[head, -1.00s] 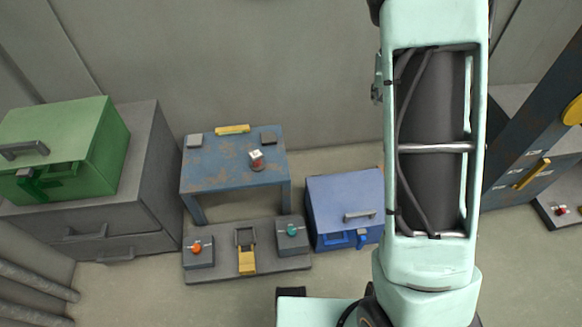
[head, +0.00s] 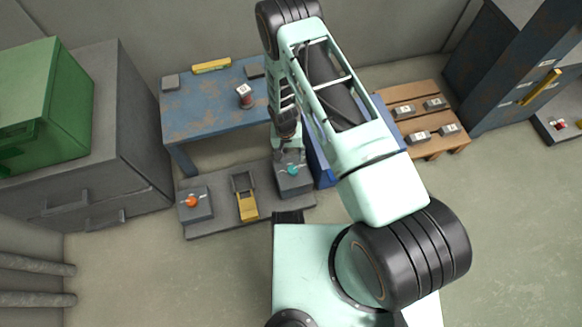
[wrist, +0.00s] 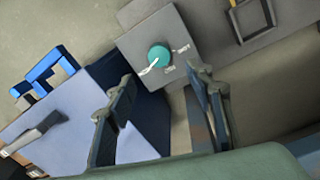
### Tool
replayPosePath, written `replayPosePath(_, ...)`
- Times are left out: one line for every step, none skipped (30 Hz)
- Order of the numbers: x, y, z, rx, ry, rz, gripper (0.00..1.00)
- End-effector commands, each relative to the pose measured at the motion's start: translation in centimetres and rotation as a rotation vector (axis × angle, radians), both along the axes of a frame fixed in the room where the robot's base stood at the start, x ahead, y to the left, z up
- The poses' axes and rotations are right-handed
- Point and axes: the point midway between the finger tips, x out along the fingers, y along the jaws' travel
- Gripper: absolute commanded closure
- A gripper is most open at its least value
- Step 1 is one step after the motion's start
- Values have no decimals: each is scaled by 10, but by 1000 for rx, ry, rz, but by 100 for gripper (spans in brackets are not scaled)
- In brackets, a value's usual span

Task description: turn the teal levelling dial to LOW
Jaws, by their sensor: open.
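The teal levelling dial (head: 292,170) sits on a grey block at the right end of a low grey base. In the wrist view the teal dial (wrist: 159,56) is a round knob with a white pointer aimed to the lower left and small white lettering around it, too small to read surely. My gripper (head: 290,155) is just behind and above the dial in the head view. In the wrist view my gripper (wrist: 158,85) is open and empty, its two fingers apart, with the dial beyond their tips. I see no contact with the dial.
The grey base (head: 225,221) also bears an orange dial (head: 192,201) and a yellow lever (head: 247,205). A blue box (wrist: 75,115) with a handle stands close beside the teal dial's block. A blue table (head: 205,110) stands behind. Open floor lies in front.

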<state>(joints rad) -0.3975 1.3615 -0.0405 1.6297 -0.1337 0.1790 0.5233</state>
Motion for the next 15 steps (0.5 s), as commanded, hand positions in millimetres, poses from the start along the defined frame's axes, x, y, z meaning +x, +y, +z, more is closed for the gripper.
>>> replayPosePath(-1,0,-6,0,1,0,52)
replayPosePath(-1,-1,-10,0,1,-1,52)
replayPosePath(-1,-1,-16,-1,2,-1,52)
replayPosePath(-1,-2,-22,-1,2,-1,52)
replayPosePath(-1,-2,-27,-1,2,-1,52)
replayPosePath(-1,-3,-35,-1,2,-1,52)
replayPosePath(-1,-3,-42,-1,2,-1,52)
replayPosePath(-1,-4,-48,-1,2,-1,52)
replayPosePath(-1,-5,-56,-1,2,0,52)
replayPosePath(-1,-5,-61,-1,1,0,52)
replayPosePath(-1,-5,-67,-1,1,0,52)
replayPosePath(-1,-6,-74,-1,1,-1,52)
replayPosePath(0,-6,-78,-1,0,-1,52)
replayPosePath(-1,-7,-83,-1,1,-1,52)
replayPosePath(0,-7,-88,-1,1,-1,52)
